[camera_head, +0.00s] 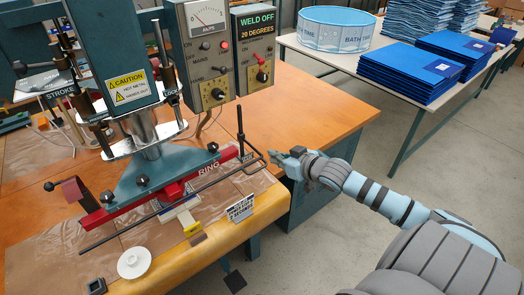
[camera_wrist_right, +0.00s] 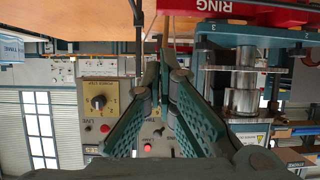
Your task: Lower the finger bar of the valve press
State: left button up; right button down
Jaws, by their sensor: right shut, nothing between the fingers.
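The valve press (camera_head: 160,180) stands on the orange worktable with a red bar (camera_head: 130,205) across its teal foot. The finger bar (camera_head: 170,210), a thin dark rod, runs low along the front of the press. At its right end it bends near a dark upright post (camera_head: 240,135). My right gripper (camera_head: 273,157) is shut and empty, with its tips close to that right end; I cannot tell whether they touch. In the right wrist view, which is upside down, the gripper (camera_wrist_right: 165,65) shows shut fingertips near a thin dark rod. My left gripper is not in view.
A white disc (camera_head: 134,262) and a small sign (camera_head: 240,208) lie at the table's front edge. A white table (camera_head: 340,60) with blue stacks (camera_head: 410,72) stands behind right. Floor between the tables is clear.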

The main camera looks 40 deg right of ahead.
jog(key=b+x, duration=0.1)
jog(key=x, duration=0.2)
jog(key=b+x, duration=0.1)
jog(key=x, duration=0.3)
jog(key=f+b+x, duration=0.1)
jog(key=b+x, duration=0.1)
jog(key=x, duration=0.1)
jog(key=shift+d+f, duration=0.2)
jog(key=f, duration=0.1)
jog(key=s+f, duration=0.1)
jog(key=f, duration=0.1)
jog(key=shift+s+d+f, duration=0.1)
jog(key=shift+f, duration=0.2)
jog(key=shift+f, duration=0.1)
notch_tip(320, 180, down, 9)
jog(key=b, duration=0.8)
jog(key=shift+r, duration=0.2)
